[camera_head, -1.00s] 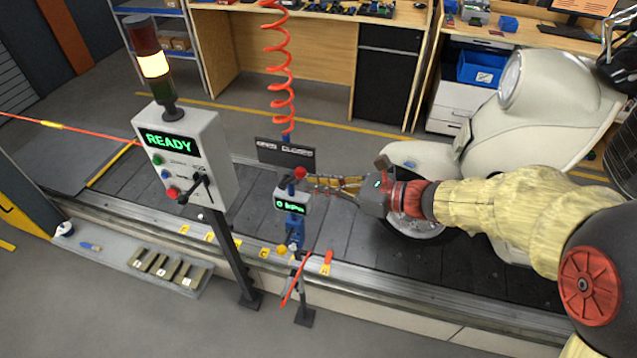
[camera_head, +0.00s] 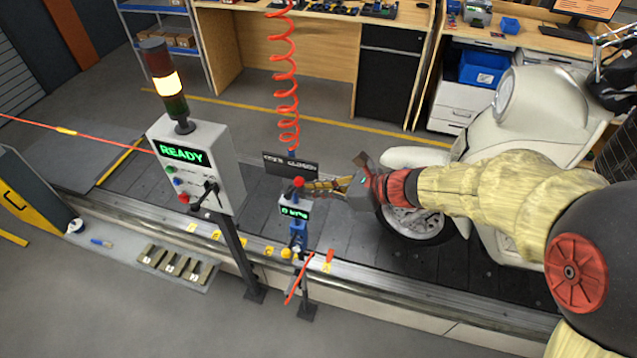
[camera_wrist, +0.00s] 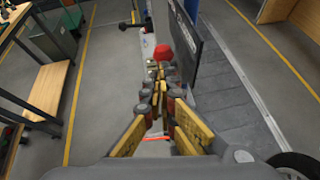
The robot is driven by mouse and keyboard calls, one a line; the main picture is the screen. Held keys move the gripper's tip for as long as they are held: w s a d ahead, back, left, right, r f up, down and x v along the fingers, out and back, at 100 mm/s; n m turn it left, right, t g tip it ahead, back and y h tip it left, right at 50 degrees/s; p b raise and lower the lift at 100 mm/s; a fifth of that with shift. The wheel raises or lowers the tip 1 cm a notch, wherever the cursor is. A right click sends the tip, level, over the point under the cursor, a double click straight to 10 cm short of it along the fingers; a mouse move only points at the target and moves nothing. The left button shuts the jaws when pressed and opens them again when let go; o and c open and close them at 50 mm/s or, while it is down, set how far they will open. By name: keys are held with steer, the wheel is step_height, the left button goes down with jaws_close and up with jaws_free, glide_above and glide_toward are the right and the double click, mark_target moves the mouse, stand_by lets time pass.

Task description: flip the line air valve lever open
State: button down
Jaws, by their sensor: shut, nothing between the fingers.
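The air valve stand (camera_head: 298,235) is blue with a small green-lit display (camera_head: 295,212) reading about zero. The lever's red ball knob (camera_head: 298,181) stands above the display, before a dark sign (camera_head: 290,163) marked OPEN on the left and CLOSED on the right. My gripper (camera_head: 309,187) is shut and empty, its fingertips touching or very close to the knob's right side. In the wrist view, the red knob (camera_wrist: 163,52) sits just beyond my closed fingertips (camera_wrist: 160,78). The lever's shaft is mostly hidden by the fingers.
A grey control box (camera_head: 195,165) reading READY, with a lit stack light (camera_head: 165,80), stands left of the valve. A coiled red hose (camera_head: 285,80) hangs above. A cream scooter (camera_head: 540,125) is on the slat conveyor (camera_head: 345,235), behind my arm.

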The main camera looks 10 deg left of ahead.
mark_target(299, 178)
steer(key=shift+a+r+h+p, duration=0.6)
steer(key=shift+r+h+p, duration=0.2)
steer(key=shift+p, duration=1.6)
steer(key=shift+a+r+h+p, duration=0.55)
steer(key=shift+r+h+p, duration=0.2)
steer(key=shift+p, duration=1.65)
steer(key=a+h+p, duration=0.1)
steer(key=p, duration=0.1)
steer(key=h+p, duration=0.1)
steer(key=p, duration=0.2)
steer(key=shift+w+a+r+g+h+p, duration=0.1)
steer(key=shift+a+r+g+h+p, duration=0.1)
steer(key=shift+a+g+h+p, duration=0.15)
steer(key=a+p, duration=0.3)
steer(key=a, duration=0.3)
steer(key=shift+w+r, duration=0.15)
steer(key=shift+w, duration=0.2)
steer(key=shift+a, duration=0.25)
steer(key=shift+p, duration=0.3)
